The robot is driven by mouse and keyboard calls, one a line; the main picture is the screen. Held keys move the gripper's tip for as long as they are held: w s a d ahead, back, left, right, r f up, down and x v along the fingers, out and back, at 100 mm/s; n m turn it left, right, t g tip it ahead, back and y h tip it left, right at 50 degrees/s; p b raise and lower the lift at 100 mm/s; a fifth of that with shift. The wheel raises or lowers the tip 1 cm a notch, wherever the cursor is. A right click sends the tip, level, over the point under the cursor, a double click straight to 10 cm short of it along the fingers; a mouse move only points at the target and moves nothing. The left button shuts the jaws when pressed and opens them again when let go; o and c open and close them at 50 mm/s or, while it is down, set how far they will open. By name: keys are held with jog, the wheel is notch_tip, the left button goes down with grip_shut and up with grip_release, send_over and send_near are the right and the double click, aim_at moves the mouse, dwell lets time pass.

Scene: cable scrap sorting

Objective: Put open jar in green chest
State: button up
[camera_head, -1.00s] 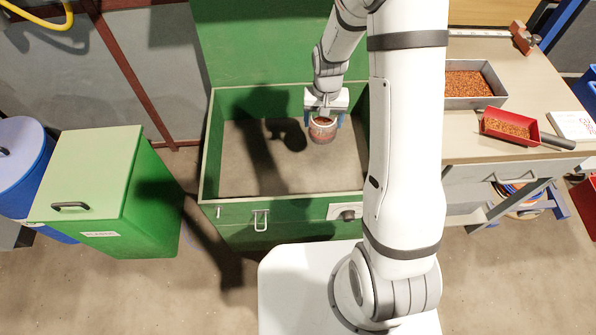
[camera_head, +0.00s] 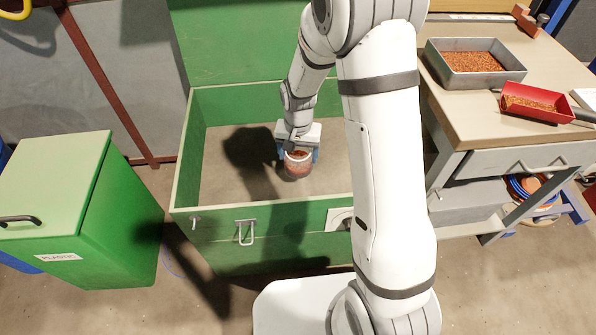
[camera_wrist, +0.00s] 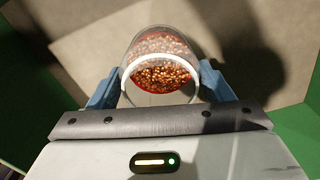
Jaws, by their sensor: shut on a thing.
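The green chest (camera_head: 290,217) stands open in the middle of the head view, its lid raised at the back and its inside bare. My gripper (camera_head: 298,156) is over the chest's opening, within its walls in the picture. It is shut on the open jar (camera_head: 297,165), a clear jar with a pale rim and reddish-brown grains inside. In the wrist view the jar (camera_wrist: 160,62) sits between the two blue fingers, its open mouth toward the camera. The jar's height above the chest floor is hard to tell.
A closed green bin labelled PLASTIC (camera_head: 75,210) stands to the left. On the right, a workbench (camera_head: 475,105) holds a grey tray of grains (camera_head: 474,75) and a red scoop (camera_head: 536,103). Bare floor shows in front of the chest.

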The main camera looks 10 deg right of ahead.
notch_tip(320, 180, down, 7)
jog(key=shift+f+b, duration=0.1)
jog(key=shift+b, duration=1.05)
jog(key=shift+f, duration=0.15)
jog(key=o, duration=1.4)
notch_tip(320, 180, up, 13)
jog(key=p, duration=0.5)
jog(key=s+d+r+n, duration=0.1)
jog(key=s+d+r, duration=0.2)
jog(key=s+r, duration=0.2)
jog(key=s+d+r+n, duration=0.1)
jog(key=s+d+r, duration=0.2)
jog(key=s+r, duration=0.2)
jog(key=s+d+r+n+t, duration=0.1)
jog(key=s+r, duration=0.4)
jog(key=s, duration=0.5)
jog(key=shift+d, duration=0.9)
